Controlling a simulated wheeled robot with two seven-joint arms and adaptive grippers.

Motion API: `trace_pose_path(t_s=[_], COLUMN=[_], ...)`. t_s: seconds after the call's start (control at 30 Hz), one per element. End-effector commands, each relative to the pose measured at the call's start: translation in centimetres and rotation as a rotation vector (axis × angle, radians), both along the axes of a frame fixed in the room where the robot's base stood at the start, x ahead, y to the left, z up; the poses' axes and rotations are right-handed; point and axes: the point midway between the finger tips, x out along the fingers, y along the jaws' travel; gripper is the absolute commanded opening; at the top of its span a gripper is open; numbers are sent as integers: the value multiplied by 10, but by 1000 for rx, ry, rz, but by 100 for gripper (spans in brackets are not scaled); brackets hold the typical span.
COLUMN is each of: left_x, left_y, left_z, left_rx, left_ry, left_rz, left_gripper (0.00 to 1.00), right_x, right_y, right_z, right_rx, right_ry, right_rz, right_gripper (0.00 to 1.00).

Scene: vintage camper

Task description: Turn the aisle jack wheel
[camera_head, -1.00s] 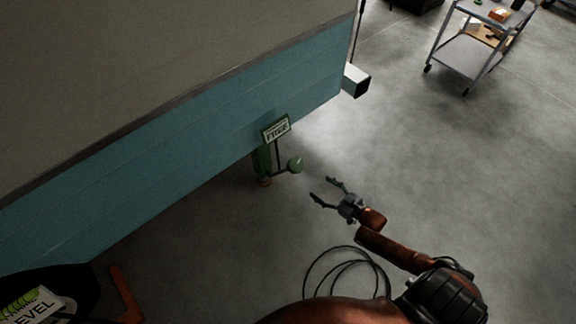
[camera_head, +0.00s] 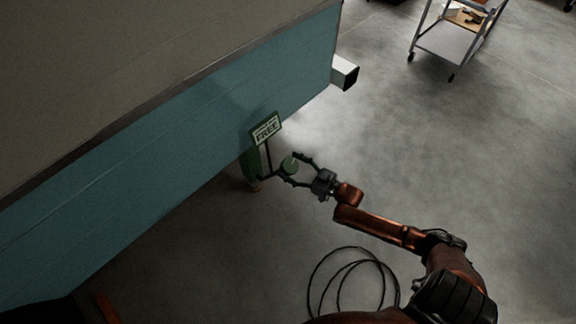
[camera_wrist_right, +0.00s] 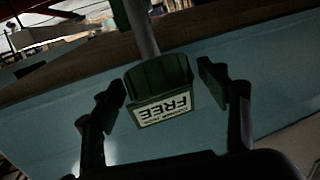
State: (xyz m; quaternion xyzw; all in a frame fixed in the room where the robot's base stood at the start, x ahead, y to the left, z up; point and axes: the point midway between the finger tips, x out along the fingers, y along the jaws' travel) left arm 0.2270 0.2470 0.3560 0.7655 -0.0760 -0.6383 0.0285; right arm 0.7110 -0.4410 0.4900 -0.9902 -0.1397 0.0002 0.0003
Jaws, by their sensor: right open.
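The green jack (camera_head: 251,162) stands against the teal camper wall, with a "FREE" sign (camera_head: 266,130) above it. A dark arm leads from the jack to a small round green knob (camera_head: 289,168). My right gripper (camera_head: 291,165) is open, with its fingertips on either side of the knob in the head view. I cannot tell whether they touch it. In the right wrist view, a green part (camera_wrist_right: 160,72) and the upside-down sign (camera_wrist_right: 167,108) show between the open fingers. My left gripper is not in view.
The camper's teal side (camera_head: 150,165) runs diagonally close behind the jack. A pale square beam end (camera_head: 345,72) sticks out beyond it. A black cable coil (camera_head: 350,285) lies on the floor below my right arm. A cart (camera_head: 448,45) stands far right. The middle floor is clear.

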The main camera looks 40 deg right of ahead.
Motion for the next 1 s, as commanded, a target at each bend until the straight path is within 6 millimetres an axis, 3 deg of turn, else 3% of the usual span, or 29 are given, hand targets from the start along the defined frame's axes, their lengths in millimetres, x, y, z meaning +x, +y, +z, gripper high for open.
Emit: trace_pose_path(t_s=[0.33,0.9,1.0], left_x=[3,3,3], left_y=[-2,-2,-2], left_z=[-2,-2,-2], left_rx=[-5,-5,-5], left_ry=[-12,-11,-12], left_rz=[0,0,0], left_gripper=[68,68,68], right_x=[3,3,3], right_y=[1,1,1], right_z=[0,0,0], right_rx=[0,0,1], right_ry=[0,1,1], right_rz=[0,0,0], right_gripper=[67,27,26])
